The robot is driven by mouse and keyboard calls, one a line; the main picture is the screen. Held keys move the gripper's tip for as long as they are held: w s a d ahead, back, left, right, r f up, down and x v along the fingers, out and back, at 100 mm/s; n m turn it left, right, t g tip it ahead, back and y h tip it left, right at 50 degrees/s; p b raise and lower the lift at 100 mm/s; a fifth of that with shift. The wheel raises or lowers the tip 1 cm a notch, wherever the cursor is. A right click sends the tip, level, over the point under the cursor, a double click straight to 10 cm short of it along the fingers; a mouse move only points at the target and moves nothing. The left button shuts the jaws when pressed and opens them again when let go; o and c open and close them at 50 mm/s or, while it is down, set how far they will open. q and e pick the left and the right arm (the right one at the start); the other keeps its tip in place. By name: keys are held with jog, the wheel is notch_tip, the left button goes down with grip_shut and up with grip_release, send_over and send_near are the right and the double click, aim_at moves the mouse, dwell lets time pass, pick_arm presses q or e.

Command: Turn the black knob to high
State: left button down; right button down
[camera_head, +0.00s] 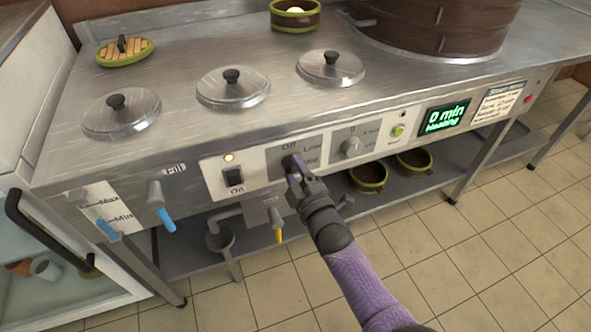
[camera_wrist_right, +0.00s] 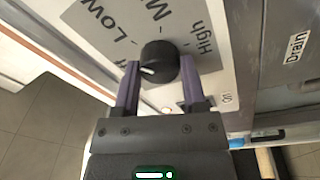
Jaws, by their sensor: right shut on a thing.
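The black knob (camera_head: 289,161) sits on a grey dial plate (camera_head: 312,146) on the stove's front panel. In the right wrist view the knob (camera_wrist_right: 159,60) is round, with a white mark on its lower left side. The labels Low, M- and High run around it, and High (camera_wrist_right: 205,39) is at the right. The mark lies on the side away from High; its exact setting is hard to tell. My right gripper (camera_head: 297,172) is shut on the knob, one finger on either side. My left gripper is not in view.
An On switch (camera_head: 233,178) and a Fill tap (camera_head: 158,201) are left of the knob. A grey knob (camera_head: 352,147) and a green display (camera_head: 445,117) are to the right. A yellow-handled tap (camera_head: 275,220) hangs below.

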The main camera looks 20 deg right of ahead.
jog(key=m, duration=0.6)
jog(key=shift+h, duration=0.3)
jog(key=m, duration=0.4)
jog(key=shift+a+h+p, duration=0.1)
jog(key=shift+h+p, duration=0.2)
jog(key=shift+p, duration=0.05)
jog(key=m, duration=0.3)
jog(key=shift+h, duration=0.4)
jog(key=m+p, duration=0.1)
jog(key=m, duration=0.5)
jog(key=shift+m+h, duration=0.3)
jog(key=shift+m, duration=0.1)
jog(key=m, duration=0.2)
jog(key=shift+m+g, duration=0.3)
jog(key=shift+m, duration=0.1)
jog(key=m, duration=0.2)
jog(key=shift+m, duration=0.4)
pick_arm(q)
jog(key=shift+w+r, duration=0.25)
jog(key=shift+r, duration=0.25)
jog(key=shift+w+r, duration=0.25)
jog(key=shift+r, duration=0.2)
pick_arm(e)
jog(key=shift+m, duration=0.5)
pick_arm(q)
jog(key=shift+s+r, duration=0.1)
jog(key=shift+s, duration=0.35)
